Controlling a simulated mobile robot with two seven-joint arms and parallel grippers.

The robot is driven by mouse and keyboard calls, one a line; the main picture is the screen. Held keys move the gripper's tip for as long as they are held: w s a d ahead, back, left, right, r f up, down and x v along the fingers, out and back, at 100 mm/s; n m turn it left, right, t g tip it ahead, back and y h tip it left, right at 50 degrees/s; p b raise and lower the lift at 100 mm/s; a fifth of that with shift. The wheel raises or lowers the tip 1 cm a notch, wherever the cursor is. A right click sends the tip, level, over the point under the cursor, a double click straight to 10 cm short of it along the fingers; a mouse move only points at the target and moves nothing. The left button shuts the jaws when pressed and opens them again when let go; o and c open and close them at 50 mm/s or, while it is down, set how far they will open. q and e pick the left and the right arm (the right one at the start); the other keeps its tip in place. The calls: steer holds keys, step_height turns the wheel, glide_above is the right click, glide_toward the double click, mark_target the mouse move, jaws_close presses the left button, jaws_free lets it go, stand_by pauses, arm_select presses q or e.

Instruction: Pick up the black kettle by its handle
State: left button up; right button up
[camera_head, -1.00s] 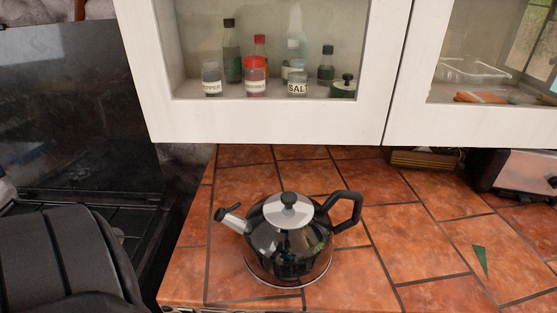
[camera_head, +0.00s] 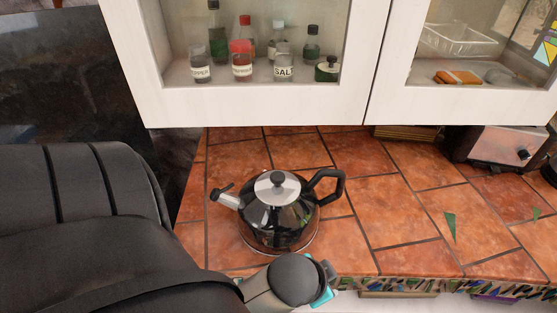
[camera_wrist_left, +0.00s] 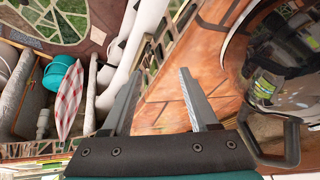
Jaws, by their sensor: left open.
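The black kettle (camera_head: 272,222) stands upright on the tiled counter, with a silver lid and black knob. Its spout points left and its black handle (camera_head: 341,188) sticks out to the right. In the left wrist view the kettle (camera_wrist_left: 285,85) is at the right edge, partly cut off, with its handle (camera_wrist_left: 290,143) low at right. My left gripper (camera_wrist_left: 160,88) is open and empty, with the kettle and handle to the right of its fingers. In the head view my left wrist is in front of the kettle and hides the fingers. My right gripper is not in view.
A white glass-fronted cabinet (camera_head: 250,112) with jars hangs above the counter behind the kettle. A toaster (camera_head: 497,147) stands at the back right. The tiles (camera_head: 395,215) right of the kettle are clear. An open drawer (camera_wrist_left: 35,115) with several items shows in the wrist view.

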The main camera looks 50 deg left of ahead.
arm_select(q)
steer(key=w+d+r+m+t+h, duration=0.1)
steer(key=w+d+r+m+t, duration=0.2)
steer(key=w+r+m+t, duration=0.5)
steer(key=w+d+r+m+t+h, duration=0.1)
steer(key=w+d+r+t+h, duration=0.15)
steer(key=w+r, duration=0.85)
steer(key=s+d+r+m+t+h, duration=0.1)
steer(key=s+d+r+m+h, duration=0.1)
steer(key=d+r+m+h, duration=0.45)
steer(key=s+d+r+m+t+h, duration=0.15)
steer(key=d+r+m+h, duration=0.3)
steer(key=r+m, duration=0.45)
steer(key=s+d+r+m+g+h, duration=0.1)
steer(key=s+d+m+g+h, duration=0.7)
steer(key=m+g, duration=0.85)
steer(key=m+y+p, duration=0.1)
steer(key=m+y, duration=1.6)
steer(key=y, duration=0.9)
glide_toward(342, 185)
steer(key=x, duration=0.5)
steer(key=shift+w+d+f+p, duration=0.15)
steer(key=shift+p, duration=0.15)
steer(key=shift+p+x, duration=0.35)
steer(key=shift+x, duration=2.55)
